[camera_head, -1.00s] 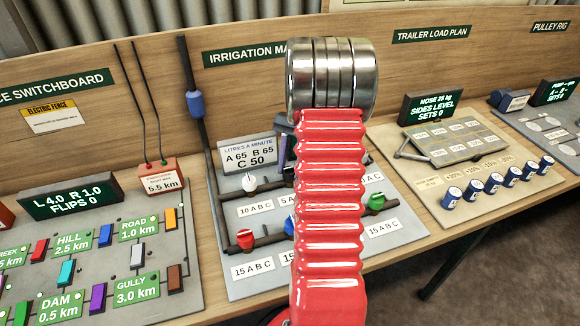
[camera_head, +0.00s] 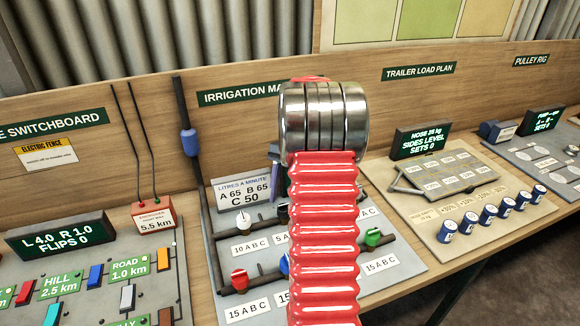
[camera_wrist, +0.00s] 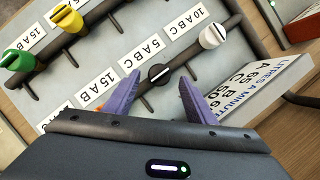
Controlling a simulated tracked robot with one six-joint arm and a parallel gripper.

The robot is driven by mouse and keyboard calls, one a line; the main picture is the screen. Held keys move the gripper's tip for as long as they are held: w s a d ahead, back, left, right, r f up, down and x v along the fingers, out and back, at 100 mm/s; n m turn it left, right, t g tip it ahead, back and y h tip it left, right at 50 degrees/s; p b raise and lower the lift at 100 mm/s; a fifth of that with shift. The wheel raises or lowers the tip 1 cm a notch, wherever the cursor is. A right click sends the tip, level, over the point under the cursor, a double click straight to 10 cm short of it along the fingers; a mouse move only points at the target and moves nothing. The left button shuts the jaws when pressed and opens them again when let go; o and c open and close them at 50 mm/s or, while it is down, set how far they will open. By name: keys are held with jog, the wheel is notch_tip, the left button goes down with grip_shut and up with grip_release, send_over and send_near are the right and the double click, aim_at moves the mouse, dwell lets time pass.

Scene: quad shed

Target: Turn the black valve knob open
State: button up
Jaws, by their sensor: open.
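The black valve knob (camera_wrist: 159,75) shows in the wrist view on a dark pipe, with a pale line across its face. My gripper (camera_wrist: 155,88) is open, its two purple fingers apart on either side of the knob in the picture. I cannot tell whether either finger touches it. The irrigation board (camera_head: 230,268) carries the pipes and several valves. A white knob (camera_wrist: 212,36), a yellow knob (camera_wrist: 67,18) and a green knob (camera_wrist: 19,60) show in the wrist view.
A red knob (camera_head: 239,280) sits at the board's lower left. The litres-a-minute sign (camera_wrist: 262,90) stands close to my right finger in the wrist view. The switchboard (camera_head: 80,270) is left and the trailer load panel (camera_head: 470,190) right. An orange thing partly shows behind the left finger.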

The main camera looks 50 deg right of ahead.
jog(key=v, duration=1.1)
jog(key=shift+w+d+r, duration=0.1)
jog(key=shift+w+d, duration=0.05)
